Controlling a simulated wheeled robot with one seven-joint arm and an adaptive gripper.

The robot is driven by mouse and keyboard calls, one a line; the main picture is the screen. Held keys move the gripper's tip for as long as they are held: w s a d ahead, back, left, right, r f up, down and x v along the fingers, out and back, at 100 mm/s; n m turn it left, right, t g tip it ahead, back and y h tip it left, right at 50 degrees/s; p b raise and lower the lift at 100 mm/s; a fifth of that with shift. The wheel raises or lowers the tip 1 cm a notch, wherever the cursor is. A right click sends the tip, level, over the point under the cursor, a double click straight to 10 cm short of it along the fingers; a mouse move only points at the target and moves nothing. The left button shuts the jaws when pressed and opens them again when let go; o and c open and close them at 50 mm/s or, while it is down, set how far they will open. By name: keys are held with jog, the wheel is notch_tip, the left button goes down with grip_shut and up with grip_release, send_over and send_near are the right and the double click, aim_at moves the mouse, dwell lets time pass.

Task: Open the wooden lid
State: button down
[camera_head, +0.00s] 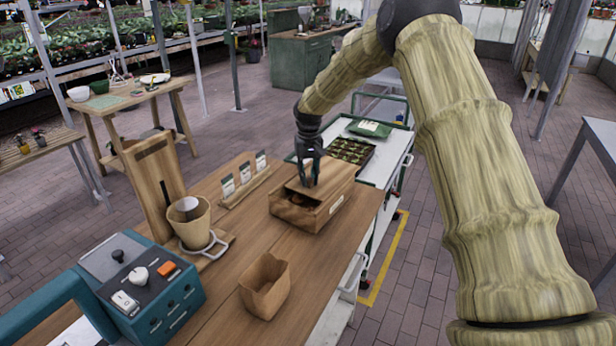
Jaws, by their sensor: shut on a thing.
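A wooden box (296,215) sits on the wooden workbench, right of the middle. Its wooden lid (332,174) is on top and stands partly open, with a dark gap at the near left side where something brown shows inside. My gripper (310,178) reaches down from above onto the lid. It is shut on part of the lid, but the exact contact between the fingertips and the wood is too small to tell.
A dispenser with a cup (190,220) and a teal control box (150,290) are to the left. A rack of seed packets (245,178) stands left of the box, and a seedling tray (350,153) lies behind it.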

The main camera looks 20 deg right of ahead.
jog(key=shift+s+d+r, duration=0.15)
jog(key=shift+s+r, duration=0.15)
jog(key=shift+r, duration=0.1)
jog(key=shift+w+f, duration=0.2)
jog(key=shift+w, duration=0.05)
jog(key=shift+s+r, duration=0.1)
jog(key=c, duration=1.3)
grip_release()
jog(key=shift+o, duration=0.2)
notch_tip(320, 180, up, 12)
